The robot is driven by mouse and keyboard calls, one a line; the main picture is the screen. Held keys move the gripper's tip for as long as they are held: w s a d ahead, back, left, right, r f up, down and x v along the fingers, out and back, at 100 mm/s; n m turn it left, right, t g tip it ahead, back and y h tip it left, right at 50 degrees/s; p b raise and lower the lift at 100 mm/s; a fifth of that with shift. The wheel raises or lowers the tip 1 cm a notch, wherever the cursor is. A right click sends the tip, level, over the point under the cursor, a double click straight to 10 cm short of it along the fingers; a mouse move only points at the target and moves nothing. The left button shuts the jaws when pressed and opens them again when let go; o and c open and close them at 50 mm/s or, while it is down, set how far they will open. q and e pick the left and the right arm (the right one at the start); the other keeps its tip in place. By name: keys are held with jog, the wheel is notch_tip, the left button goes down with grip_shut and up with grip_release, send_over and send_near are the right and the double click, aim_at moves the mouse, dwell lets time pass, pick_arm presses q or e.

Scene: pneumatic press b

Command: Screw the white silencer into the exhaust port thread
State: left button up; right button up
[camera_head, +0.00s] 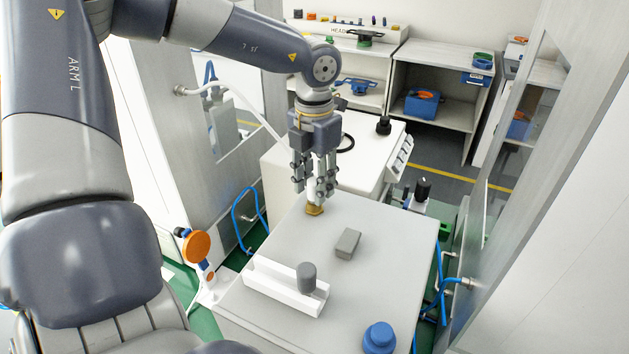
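My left gripper (314,193) points down over the back left part of the light grey bench top. Its fingers look spread apart, and I make out nothing clearly held between them. A small brass-coloured fitting (314,210) is directly below the fingertips, on or just above the bench top; whether they touch cannot be told. I cannot pick out a white silencer; the fingers may hide it. I cannot identify the exhaust port thread for sure; the brass fitting may belong to it. My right gripper is not in view.
On the bench top (395,270) are a grey block (348,243), a white bar (272,283) with a grey cylinder (307,277) and a blue round knob (379,338). A white machine (285,165) stands behind. Shelves (445,60) line the back; grey frame posts stand at both sides.

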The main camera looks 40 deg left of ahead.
pick_arm(q)
jog(key=n, duration=1.2)
jog(key=c, duration=0.6)
jog(key=m, duration=0.6)
jog(key=shift+m, duration=0.3)
jog(key=m, duration=0.5)
jog(key=o, duration=0.6)
